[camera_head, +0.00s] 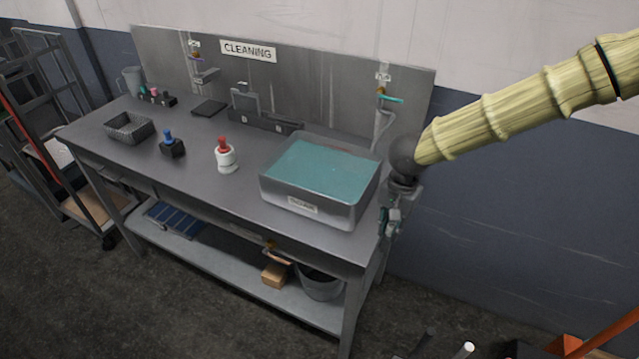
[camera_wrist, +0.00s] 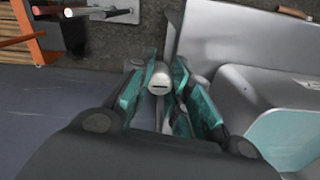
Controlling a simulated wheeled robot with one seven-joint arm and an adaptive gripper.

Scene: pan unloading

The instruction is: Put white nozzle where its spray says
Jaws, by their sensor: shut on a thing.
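My gripper (camera_head: 389,222) hangs just off the right end of the bench, beside the basin. In the wrist view its teal-padded fingers (camera_wrist: 157,88) are shut on a small white nozzle (camera_wrist: 160,76) with a dark slot in its rounded end. The nozzle cannot be made out in the head view. A metal basin (camera_head: 330,212) of teal liquid (camera_head: 322,170) stands at the bench's right end; its front label (camera_head: 302,205) is too small to read. The basin's edge also shows in the wrist view (camera_wrist: 228,95). No spray is visible.
On the bench (camera_head: 200,187) stand a wire basket (camera_head: 112,132), a blue-topped black item (camera_head: 172,148), a red-topped white item (camera_head: 226,158), a dark pad (camera_head: 208,107) and a dark rack (camera_head: 265,124). A "CLEANING" sign (camera_head: 248,51) is on the backboard. The lower shelf holds a bucket (camera_head: 321,285).

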